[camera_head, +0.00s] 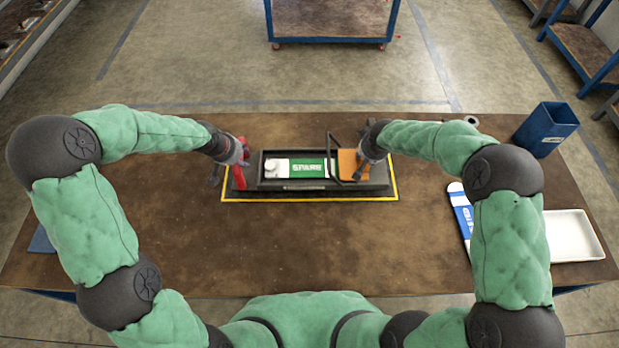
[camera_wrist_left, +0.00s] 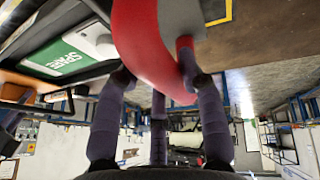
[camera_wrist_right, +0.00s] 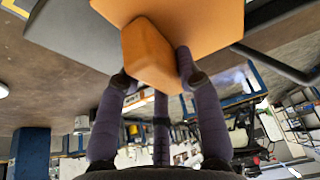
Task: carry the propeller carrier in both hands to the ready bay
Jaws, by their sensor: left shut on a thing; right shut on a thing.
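The propeller carrier (camera_head: 300,187) is a long dark tray with a red handle (camera_head: 240,178) at its left end and an orange handle block (camera_head: 347,164) at its right. A green and white item marked SPARE (camera_head: 308,168) lies in it. The carrier is within a yellow outlined area (camera_head: 300,200) on the table; I cannot tell whether it touches the table. My left gripper (camera_head: 236,162) is shut on the red handle, also seen in the left wrist view (camera_wrist_left: 150,45). My right gripper (camera_head: 365,162) is shut on the orange handle, close in the right wrist view (camera_wrist_right: 152,58).
The brown table (camera_head: 180,250) is clear in front of the carrier. A blue bin (camera_head: 545,130) stands at the back right. A white tray (camera_head: 572,236) and a blue and white item (camera_head: 461,212) lie at the right. A blue-framed cart (camera_head: 330,20) stands beyond the table.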

